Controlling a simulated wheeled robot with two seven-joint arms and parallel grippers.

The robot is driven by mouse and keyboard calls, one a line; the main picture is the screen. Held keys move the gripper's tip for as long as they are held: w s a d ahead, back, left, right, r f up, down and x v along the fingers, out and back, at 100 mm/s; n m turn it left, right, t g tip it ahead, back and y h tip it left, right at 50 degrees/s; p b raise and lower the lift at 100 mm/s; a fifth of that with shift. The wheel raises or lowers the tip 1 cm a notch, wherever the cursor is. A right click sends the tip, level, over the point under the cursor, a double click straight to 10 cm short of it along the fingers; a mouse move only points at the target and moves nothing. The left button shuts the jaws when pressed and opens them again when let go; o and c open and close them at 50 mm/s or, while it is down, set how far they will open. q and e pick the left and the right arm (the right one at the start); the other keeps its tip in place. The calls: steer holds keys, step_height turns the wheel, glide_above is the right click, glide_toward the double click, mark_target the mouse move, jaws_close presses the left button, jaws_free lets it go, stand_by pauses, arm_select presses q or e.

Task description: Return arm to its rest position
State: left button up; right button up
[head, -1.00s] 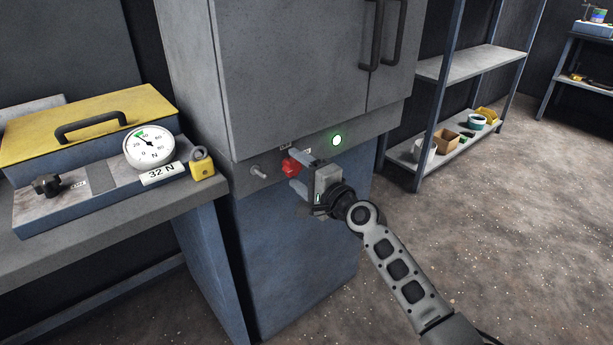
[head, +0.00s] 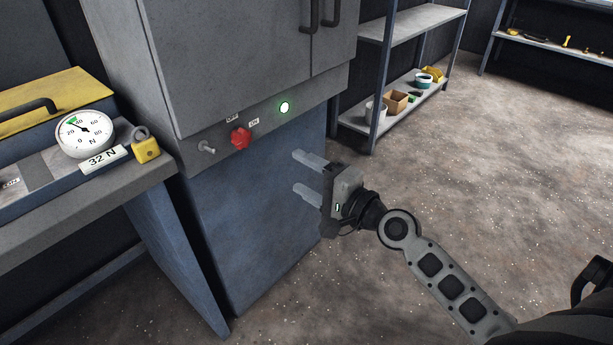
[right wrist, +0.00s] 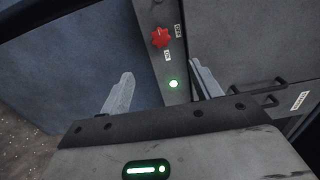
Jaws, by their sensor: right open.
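My right gripper (head: 308,175) is open and empty in the head view, in front of the grey-and-blue cabinet and apart from it. Its two fingers point left, toward the cabinet. In the right wrist view the two fingers of my right gripper (right wrist: 160,92) are spread with nothing between them. The red knob (head: 240,139) on the cabinet panel stands clear to the left of the fingers. The red knob also shows at the top of the right wrist view (right wrist: 161,37). My left gripper is not in view.
A bench at left holds a dial gauge (head: 84,134) and a yellow padlock (head: 146,149). A shelf (head: 355,118) with small containers stands behind. The floor at right is open.

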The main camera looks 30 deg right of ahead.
stand_by(0.4)
arm_select(q)
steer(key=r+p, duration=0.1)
steer(key=p, duration=0.4)
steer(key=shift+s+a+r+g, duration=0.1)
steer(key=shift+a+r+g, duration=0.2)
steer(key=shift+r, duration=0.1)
arm_select(e)
steer(key=s+a+f+n+g+h, duration=0.1)
steer(key=s+a+f+n+g, duration=0.2)
steer(key=s+a+f+n, duration=0.2)
steer(key=s+a+f+n+g+h, duration=0.1)
steer(key=s+a+f+n+g, duration=0.2)
steer(key=s+n, duration=0.8)
step_height(320, 180, down, 3)
steer(key=shift+s+a+f+h, duration=0.15)
steer(key=shift+s+a+h, duration=0.15)
steer(key=shift+s+a, duration=0.6)
steer(key=shift+w+a, duration=0.2)
steer(key=shift+w, duration=0.05)
